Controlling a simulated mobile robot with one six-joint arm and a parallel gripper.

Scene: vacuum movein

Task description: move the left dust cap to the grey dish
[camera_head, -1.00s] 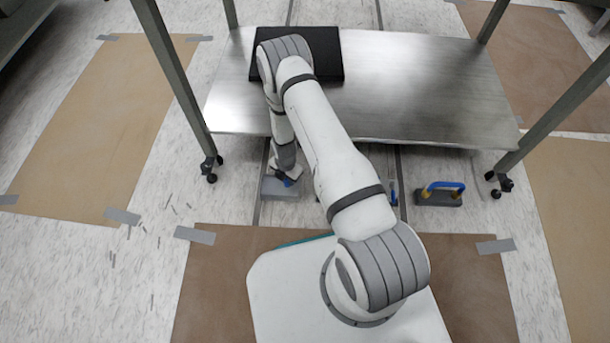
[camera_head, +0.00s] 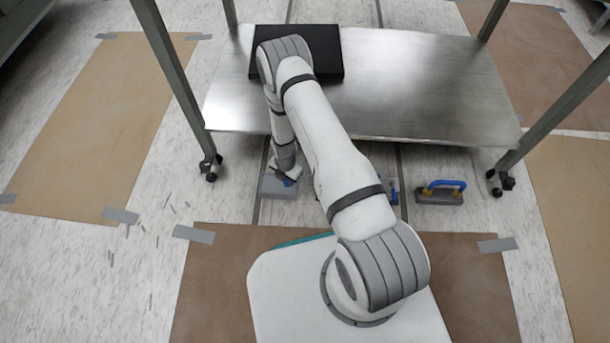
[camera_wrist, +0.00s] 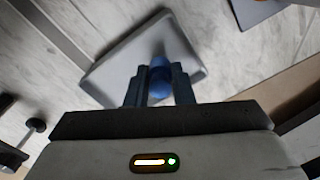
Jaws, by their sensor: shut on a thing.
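My gripper (camera_wrist: 159,92) is shut on a blue dust cap (camera_wrist: 160,72), which shows between and just beyond the fingers in the wrist view. The grey dish (camera_wrist: 117,67), a shallow square tray with a raised rim, lies on the floor behind the cap and fingers. In the head view the gripper (camera_head: 287,181) is low over the right part of the grey dish (camera_head: 270,189), with a bit of blue at its tip. I cannot tell whether the cap touches the dish. My fingers hide part of both.
A steel shelf (camera_head: 430,90) on wheeled legs stands behind, with a black slab (camera_head: 325,50) on it. A grey block with a blue and yellow handle (camera_head: 440,191) stands on the floor at right. A blue item (camera_head: 392,192) is partly hidden by my arm.

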